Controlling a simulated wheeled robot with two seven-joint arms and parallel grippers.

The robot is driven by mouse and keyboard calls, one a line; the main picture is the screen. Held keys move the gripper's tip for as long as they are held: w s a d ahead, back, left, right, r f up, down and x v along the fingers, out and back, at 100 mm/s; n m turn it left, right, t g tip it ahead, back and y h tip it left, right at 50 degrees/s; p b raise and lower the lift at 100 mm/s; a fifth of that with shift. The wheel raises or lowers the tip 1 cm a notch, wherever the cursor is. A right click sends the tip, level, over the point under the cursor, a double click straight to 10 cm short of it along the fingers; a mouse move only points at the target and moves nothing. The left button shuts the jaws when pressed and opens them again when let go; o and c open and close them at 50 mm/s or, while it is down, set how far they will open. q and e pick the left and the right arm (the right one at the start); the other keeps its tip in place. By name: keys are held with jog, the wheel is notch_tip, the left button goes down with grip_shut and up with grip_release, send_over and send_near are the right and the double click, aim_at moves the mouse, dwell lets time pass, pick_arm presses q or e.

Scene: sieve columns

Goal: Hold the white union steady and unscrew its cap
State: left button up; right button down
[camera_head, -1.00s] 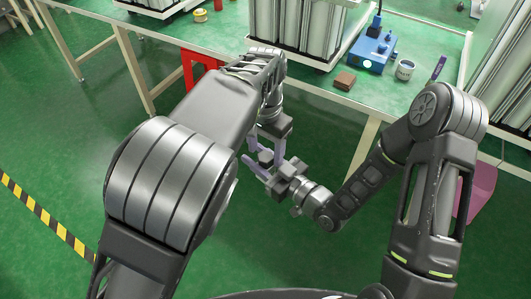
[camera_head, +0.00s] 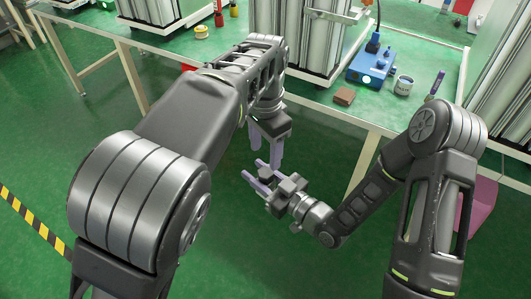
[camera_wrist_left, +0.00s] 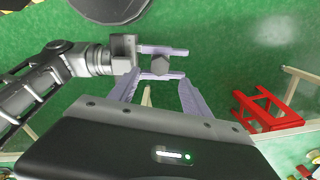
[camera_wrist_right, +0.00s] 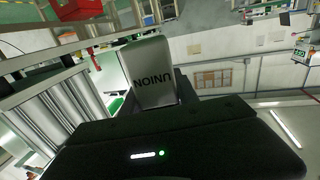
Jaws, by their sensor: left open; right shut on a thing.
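In the right wrist view, the union (camera_wrist_right: 150,75) is a pale grey-white block with "UNION" printed upside down on it. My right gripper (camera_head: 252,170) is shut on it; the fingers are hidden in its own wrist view. In the left wrist view, a grey hexagonal end (camera_wrist_left: 160,65) sits between the right gripper's two lilac fingers; I cannot tell whether it is the cap. My left gripper (camera_head: 266,157) is open and empty, its lilac fingers pointing down just above the right gripper in the head view. The union is not clearly visible in the head view.
A green-topped table (camera_head: 310,98) stands beyond the grippers. It carries metal sieve columns (camera_head: 300,40), a blue device (camera_head: 370,64), a brown block (camera_head: 344,96) and a small tin (camera_head: 403,85). A red frame (camera_wrist_left: 265,108) shows below. The floor around the grippers is clear.

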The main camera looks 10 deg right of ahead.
aim_at(266, 172)
pick_arm(q)
jog(key=shift+f, duration=0.15)
jog(key=shift+f, duration=3.9)
jog(key=shift+c, duration=0.3)
grip_shut()
jog(key=n, duration=0.3)
jog(key=shift+n, duration=0.3)
